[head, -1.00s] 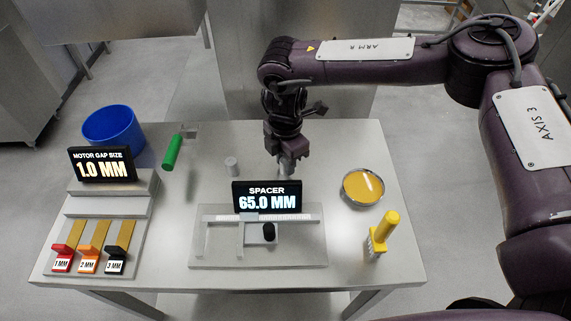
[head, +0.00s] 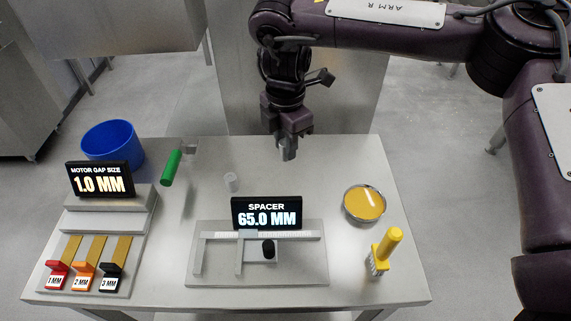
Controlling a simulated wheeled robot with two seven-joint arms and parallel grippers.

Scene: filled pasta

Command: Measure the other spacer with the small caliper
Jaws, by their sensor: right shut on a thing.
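The small caliper (head: 310,236) lies on a pale plate (head: 310,275) at the front middle of the table. Its two jaws stand apart with nothing between them, and its slider has a black knob (head: 268,249). The display (head: 267,213) behind it reads SPACER 65.0 MM. One light grey spacer (head: 231,181) stands upright on the table behind and left of the display. My right gripper (head: 290,141) is above the back of the table, pointing down, shut on a grey spacer (head: 288,152) that hangs clear of the tabletop. My left gripper is out of view.
A blue bucket (head: 112,146), a green-handled tool (head: 171,167) and a MOTOR GAP SIZE 1.0 MM display (head: 100,180) are at left, with red, orange and black gauges in front. A dish of yellow stuff (head: 364,204) and a yellow-handled brush (head: 386,248) stand at right.

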